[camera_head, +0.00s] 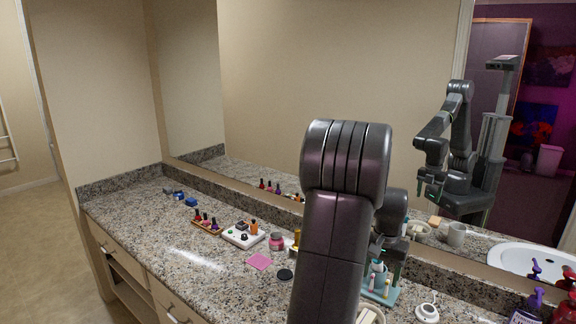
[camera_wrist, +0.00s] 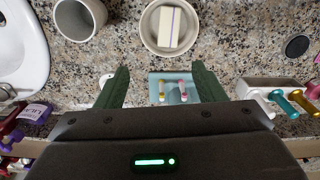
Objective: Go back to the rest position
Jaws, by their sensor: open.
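My gripper shows in the wrist view (camera_wrist: 160,68), with its two green fingers spread apart and nothing between the tips. Below the gap, a small teal tray (camera_wrist: 156,90) with small bottles stands on the counter. In the head view my gripper is partly hidden behind my own arm, just above the teal tray (camera_head: 378,296). I cannot tell whether the fingers touch anything there. My arm reaches out over the granite counter (camera_head: 180,245).
A bowl (camera_wrist: 147,38) holding a pale bar and a cup (camera_wrist: 80,20) stand near the gripper. A sink (camera_wrist: 22,60) is at that view's left. A wooden tray (camera_head: 207,230), a white tray (camera_head: 232,239) and a pink jar (camera_head: 277,242) stand left of my arm. A mirror (camera_head: 300,80) backs the counter.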

